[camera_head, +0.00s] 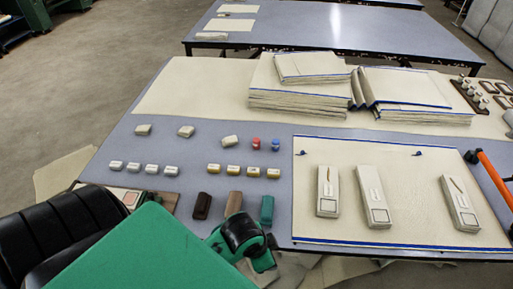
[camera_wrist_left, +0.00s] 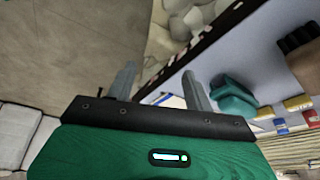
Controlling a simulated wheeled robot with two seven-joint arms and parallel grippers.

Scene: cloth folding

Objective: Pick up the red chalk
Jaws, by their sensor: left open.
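The red chalk (camera_head: 256,143) is a small piece on the blue-grey table, beside a similar blue chalk (camera_head: 275,144), left of the cream mat. In the left wrist view the small red piece (camera_wrist_left: 297,103) shows at the right edge, next to the blue one (camera_wrist_left: 309,117). My left gripper (camera_wrist_left: 160,72) is open, with nothing between its fingers. It is at the near table edge, apart from the red chalk. Its fingers cannot be made out in the head view. My right gripper is not in view.
Teal (camera_head: 266,210), tan (camera_head: 233,204) and brown (camera_head: 203,206) blocks stand near the front edge. Rows of white (camera_head: 134,167) and yellow (camera_head: 233,169) pieces lie behind. Folded cloth stacks (camera_head: 300,97) fill the back.

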